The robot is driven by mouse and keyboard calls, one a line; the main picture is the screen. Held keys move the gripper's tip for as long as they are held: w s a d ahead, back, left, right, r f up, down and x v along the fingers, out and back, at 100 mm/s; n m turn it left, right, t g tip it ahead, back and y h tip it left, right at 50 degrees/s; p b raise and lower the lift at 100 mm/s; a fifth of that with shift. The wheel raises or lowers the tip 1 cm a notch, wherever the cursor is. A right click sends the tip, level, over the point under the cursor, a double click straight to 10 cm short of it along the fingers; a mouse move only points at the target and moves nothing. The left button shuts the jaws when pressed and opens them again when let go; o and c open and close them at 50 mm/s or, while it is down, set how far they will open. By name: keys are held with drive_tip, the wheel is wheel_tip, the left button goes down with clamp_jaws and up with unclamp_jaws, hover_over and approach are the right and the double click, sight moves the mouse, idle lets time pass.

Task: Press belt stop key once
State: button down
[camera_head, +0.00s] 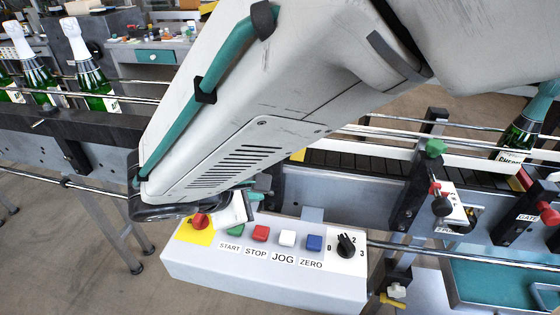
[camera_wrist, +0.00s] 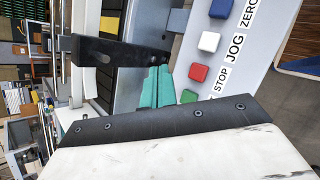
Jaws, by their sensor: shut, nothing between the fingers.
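The red STOP key (camera_head: 260,233) sits on the sloped top of the white control box (camera_head: 262,276), between the green START key (camera_head: 236,230) and the white JOG key (camera_head: 287,238). In the wrist view the red key (camera_wrist: 198,73) shows whole, with the green key (camera_wrist: 187,96) beside it. My gripper's teal fingers (camera_wrist: 158,72) are shut together and empty. They lie to the left of the red and green keys in that view, with no visible contact. In the head view my arm hides most of the gripper; a bit of teal shows behind the keys.
A blue ZERO key (camera_head: 314,243), a rotary selector (camera_head: 346,246) and a red knob on yellow (camera_head: 200,221) share the box top. Conveyor rails run behind it. Bottles (camera_head: 94,80) stand on the belt at left. A dark bracket (camera_wrist: 110,52) is close to my fingers.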

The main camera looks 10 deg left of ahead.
sight(257, 234)
drive_tip(key=shift+d+f, duration=0.1)
drive_tip(key=shift+f, duration=4.3)
drive_tip(key=shift+f, duration=0.4)
drive_tip(key=shift+f, duration=0.55)
drive_tip(key=shift+r, duration=1)
drive_tip(key=shift+r, duration=2.5)
